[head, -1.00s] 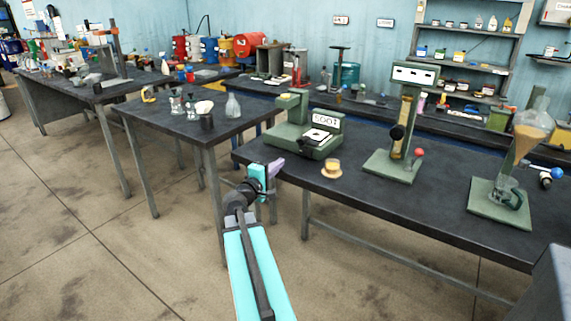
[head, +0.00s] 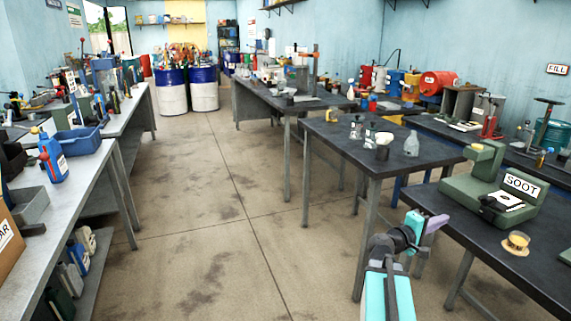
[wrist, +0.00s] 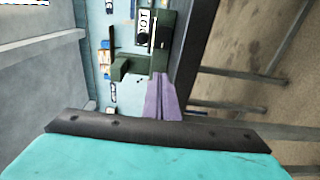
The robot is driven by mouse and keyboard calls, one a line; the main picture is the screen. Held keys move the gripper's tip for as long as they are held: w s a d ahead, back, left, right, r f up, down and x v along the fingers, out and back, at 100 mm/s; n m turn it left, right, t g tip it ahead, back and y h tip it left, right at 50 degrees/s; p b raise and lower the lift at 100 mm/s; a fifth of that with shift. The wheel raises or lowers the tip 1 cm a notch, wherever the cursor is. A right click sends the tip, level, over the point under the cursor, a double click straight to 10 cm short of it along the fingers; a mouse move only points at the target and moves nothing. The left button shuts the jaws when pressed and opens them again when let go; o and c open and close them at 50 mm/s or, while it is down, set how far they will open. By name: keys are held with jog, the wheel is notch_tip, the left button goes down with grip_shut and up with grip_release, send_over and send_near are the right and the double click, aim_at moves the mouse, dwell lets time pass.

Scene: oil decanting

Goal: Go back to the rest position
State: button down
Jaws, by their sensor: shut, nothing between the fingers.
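My gripper (head: 437,223) shows in the head view at the lower right, at the end of my turquoise arm. Its purple fingers (wrist: 162,98) also show in the middle of the wrist view, together and empty. It is in the air in front of the dark benches, to the left of the green SOOT device (head: 492,190). It appears to touch nothing. A small cup of amber liquid (head: 517,240) stands on the right bench, right of my gripper and apart from it.
A dark table (head: 345,140) with glassware stands beyond my gripper. Grey benches (head: 85,168) with a blue bottle (head: 53,160) and bins line the left. Blue and white drums (head: 171,92) stand at the back. The concrete floor (head: 215,225) between is clear.

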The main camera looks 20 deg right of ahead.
jog(key=w+a+f+n+t+y, duration=0.2)
jog(key=w+a+f+n+t, duration=0.1)
jog(key=w+a+f, duration=0.75)
jog(key=s+a+f+y+p, duration=0.1)
jog(key=s+a+f+y, duration=0.1)
jog(key=a+f, duration=0.65)
jog(key=s+a+f+y+p, duration=0.15)
jog(key=a+f, duration=0.35)
jog(key=f, duration=0.7)
jog(key=s+a+f+g+y, duration=0.55)
jog(key=s+a+f, duration=0.85)
jog(key=a+f, duration=0.35)
jog(key=s+a+f+m+g+y, duration=0.2)
jog(key=s+a+y, duration=0.1)
jog(key=s+a, duration=0.3)
jog(key=s+a+f+m+g+y, duration=0.1)
jog(key=s+a+f+g+y, duration=0.1)
jog(key=s+a, duration=0.5)
jog(key=shift+s+a+f+m+y, duration=0.15)
jog(key=shift+a+f+m+y, duration=0.25)
jog(key=shift+a+f+y, duration=0.5)
jog(key=shift+d+r, duration=0.15)
